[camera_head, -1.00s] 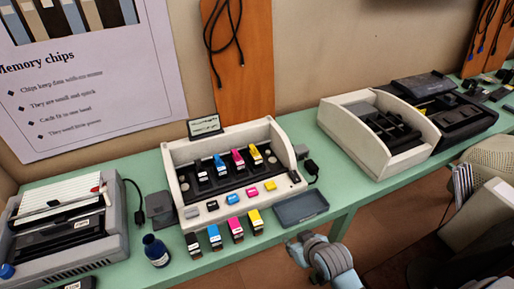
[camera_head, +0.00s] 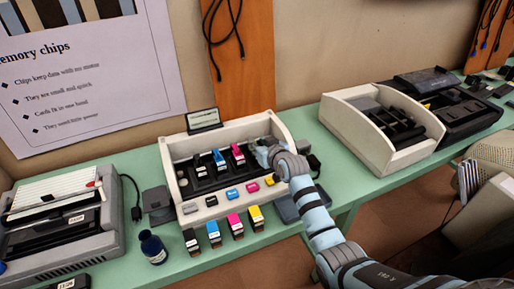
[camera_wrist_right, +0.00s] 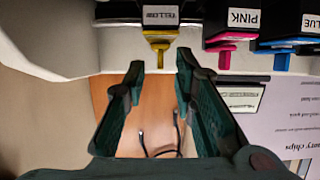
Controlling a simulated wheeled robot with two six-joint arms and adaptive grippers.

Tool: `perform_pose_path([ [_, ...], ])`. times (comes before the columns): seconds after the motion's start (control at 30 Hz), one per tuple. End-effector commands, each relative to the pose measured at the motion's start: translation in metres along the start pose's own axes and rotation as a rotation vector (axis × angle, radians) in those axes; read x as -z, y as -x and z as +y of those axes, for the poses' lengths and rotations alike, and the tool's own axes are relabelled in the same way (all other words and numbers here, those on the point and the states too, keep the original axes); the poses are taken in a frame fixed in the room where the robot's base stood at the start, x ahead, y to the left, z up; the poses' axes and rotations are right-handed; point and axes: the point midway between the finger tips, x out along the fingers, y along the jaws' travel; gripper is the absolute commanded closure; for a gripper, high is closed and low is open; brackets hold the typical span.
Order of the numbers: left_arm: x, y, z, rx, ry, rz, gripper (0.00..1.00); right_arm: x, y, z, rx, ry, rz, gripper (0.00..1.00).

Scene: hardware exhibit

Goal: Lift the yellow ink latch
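The yellow ink latch (camera_wrist_right: 158,40) is a small yellow tab under a cartridge labelled YELLOW (camera_wrist_right: 160,15) at the top of the right wrist view. My right gripper (camera_wrist_right: 160,64) is open, its two fingertips on either side just short of the latch, with nothing between them. In the head view my right gripper (camera_head: 262,150) is at the right end of the white printer (camera_head: 275,127) and hides the yellow cartridge and latch. The pink (camera_wrist_right: 227,48) and blue (camera_wrist_right: 275,58) latches are to the right in the wrist view. My left gripper is out of view.
Several loose cartridges, one yellow (camera_head: 256,217), stand in front of the printer, beside a dark bottle (camera_head: 152,248). A grey tray (camera_head: 288,209) lies under my right arm. A small display (camera_head: 204,120) stands behind the printer. Another white machine (camera_head: 375,135) is to the right.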

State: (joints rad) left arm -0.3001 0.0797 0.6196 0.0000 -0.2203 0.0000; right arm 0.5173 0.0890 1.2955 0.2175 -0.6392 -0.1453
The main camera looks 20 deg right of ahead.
Motion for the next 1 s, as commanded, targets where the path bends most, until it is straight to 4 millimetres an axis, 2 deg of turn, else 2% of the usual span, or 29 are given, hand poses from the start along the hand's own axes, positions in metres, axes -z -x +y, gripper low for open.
perform_pose_path([
  [0.13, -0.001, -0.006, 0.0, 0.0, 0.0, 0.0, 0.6, -0.001, -0.014, -0.001, 0.001, 0.0, -0.001, 0.75],
  [0.4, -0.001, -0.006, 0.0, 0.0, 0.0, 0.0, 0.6, 0.0, -0.016, -0.001, 0.001, 0.0, -0.002, 0.75],
  [0.43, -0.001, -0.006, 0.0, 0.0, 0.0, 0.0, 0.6, 0.0, -0.016, -0.001, 0.001, 0.0, -0.002, 0.77],
  [0.57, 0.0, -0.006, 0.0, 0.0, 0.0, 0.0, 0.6, 0.0, -0.015, -0.001, 0.001, 0.0, -0.002, 0.97],
  [0.6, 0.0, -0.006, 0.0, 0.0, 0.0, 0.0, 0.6, 0.0, -0.015, 0.0, 0.0, 0.0, -0.002, 1.0],
  [0.83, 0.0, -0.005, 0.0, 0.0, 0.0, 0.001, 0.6, 0.0, -0.015, 0.001, -0.002, 0.001, -0.004, 1.0],
  [1.0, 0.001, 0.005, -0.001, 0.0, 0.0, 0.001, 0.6, 0.004, -0.014, 0.002, -0.004, 0.002, -0.031, 1.0],
])
